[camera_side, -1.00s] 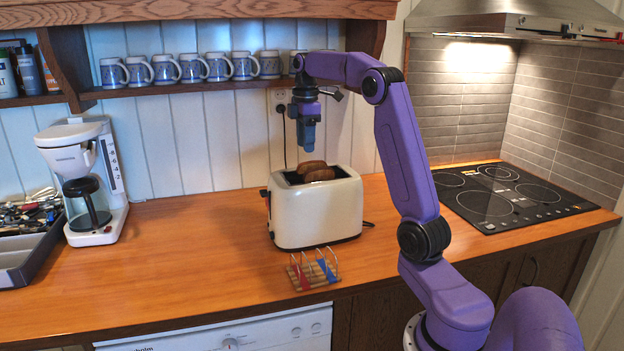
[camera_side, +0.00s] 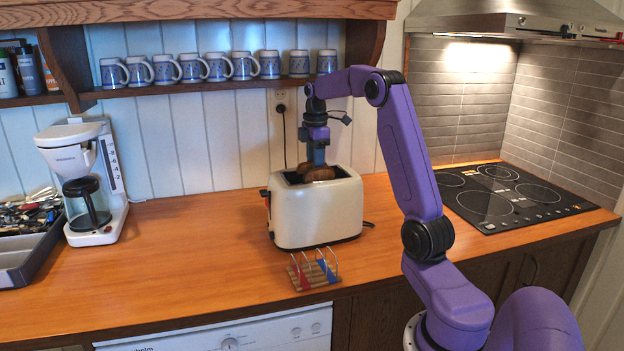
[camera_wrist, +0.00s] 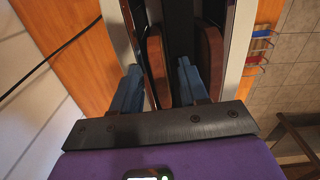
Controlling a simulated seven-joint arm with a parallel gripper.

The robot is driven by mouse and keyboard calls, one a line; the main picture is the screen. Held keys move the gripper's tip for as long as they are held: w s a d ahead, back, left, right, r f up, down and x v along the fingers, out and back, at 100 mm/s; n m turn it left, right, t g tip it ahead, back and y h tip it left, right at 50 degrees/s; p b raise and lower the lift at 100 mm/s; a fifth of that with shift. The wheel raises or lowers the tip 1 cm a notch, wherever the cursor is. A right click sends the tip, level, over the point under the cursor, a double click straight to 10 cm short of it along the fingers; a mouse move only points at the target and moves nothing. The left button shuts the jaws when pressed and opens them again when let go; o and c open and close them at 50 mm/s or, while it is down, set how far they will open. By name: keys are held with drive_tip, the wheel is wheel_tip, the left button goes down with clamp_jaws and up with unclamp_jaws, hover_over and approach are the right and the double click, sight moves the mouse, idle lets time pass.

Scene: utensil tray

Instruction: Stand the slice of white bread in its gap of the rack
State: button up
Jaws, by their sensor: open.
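Two brown-crusted bread slices stand in the cream toaster (camera_side: 315,212). They show as one slice (camera_wrist: 156,68) and another slice (camera_wrist: 209,62) in the wrist view; I cannot tell by colour which is the white bread. My gripper (camera_side: 318,160) points down over the toaster. In the wrist view its blue fingers (camera_wrist: 160,72) are open, one on each side of the left slice, with gaps visible. The right slice is outside the right finger. The small wire rack (camera_side: 314,271) with red and blue markings stands empty in front of the toaster; it also shows in the wrist view (camera_wrist: 259,46).
A coffee maker (camera_side: 84,180) and a cutlery tray (camera_side: 22,250) stand at the left. A row of mugs (camera_side: 218,67) sits on the shelf above. The hob (camera_side: 500,196) is at the right. The counter left of the toaster is clear.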

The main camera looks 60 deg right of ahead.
drive_tip(key=c, duration=0.7)
drive_tip(key=shift+o, duration=0.2)
wheel_tip(320, 180, up, 10)
idle(0.5)
